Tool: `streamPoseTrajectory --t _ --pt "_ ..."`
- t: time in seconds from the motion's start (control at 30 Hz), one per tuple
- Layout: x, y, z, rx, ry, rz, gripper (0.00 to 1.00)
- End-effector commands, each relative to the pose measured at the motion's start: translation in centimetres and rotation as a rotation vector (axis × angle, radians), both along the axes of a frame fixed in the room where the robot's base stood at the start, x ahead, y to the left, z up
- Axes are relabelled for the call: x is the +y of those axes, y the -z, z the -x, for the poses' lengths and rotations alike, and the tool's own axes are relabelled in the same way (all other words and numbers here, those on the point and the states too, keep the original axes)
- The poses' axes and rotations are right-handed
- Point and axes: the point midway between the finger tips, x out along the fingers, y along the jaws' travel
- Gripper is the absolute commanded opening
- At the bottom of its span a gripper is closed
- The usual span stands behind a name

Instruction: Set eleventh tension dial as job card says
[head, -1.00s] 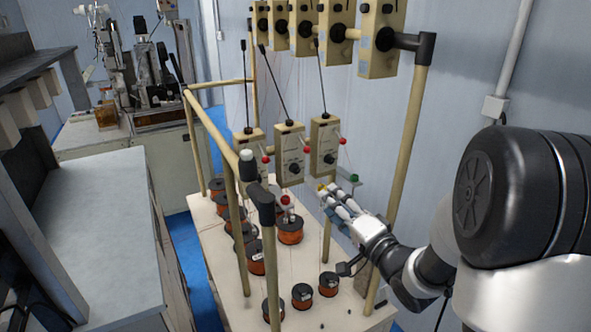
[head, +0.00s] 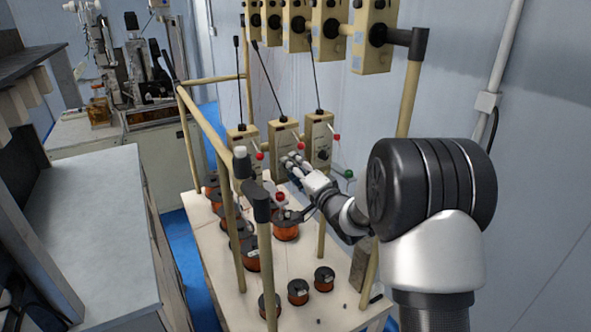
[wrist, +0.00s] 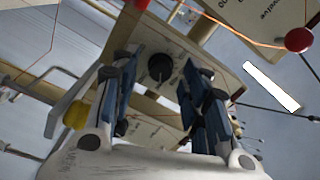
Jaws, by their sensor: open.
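Three beige tension boxes hang in the lower row of the head view: left (head: 240,138), middle (head: 283,132) and right (head: 318,128). The right box has a black dial (head: 323,155). My gripper (head: 288,160) is in front of the middle box's lower part and hides its dial. In the wrist view, my gripper (wrist: 160,80) is open, with a black round dial (wrist: 160,67) on a beige box face (wrist: 185,58) showing between its blue-grey fingers. Contact cannot be told. I cannot tell which dial is the eleventh, and no job card is readable.
An upper row of beige boxes (head: 371,35) hangs on the tan pipe frame (head: 408,105). Copper wire spools (head: 298,291) stand on the table (head: 225,300) below. A red ball (wrist: 298,40) and thin wires are near my gripper. A grey bench (head: 80,220) stands left.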

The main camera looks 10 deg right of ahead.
Motion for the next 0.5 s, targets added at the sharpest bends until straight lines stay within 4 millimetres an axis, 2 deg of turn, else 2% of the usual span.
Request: streamPoseTrajectory --t 0.2,0.5 --pt "0.00 0.02 -0.01 0.001 0.000 0.000 0.42" --pt "-0.01 0.02 0.02 0.000 0.000 0.000 0.22"
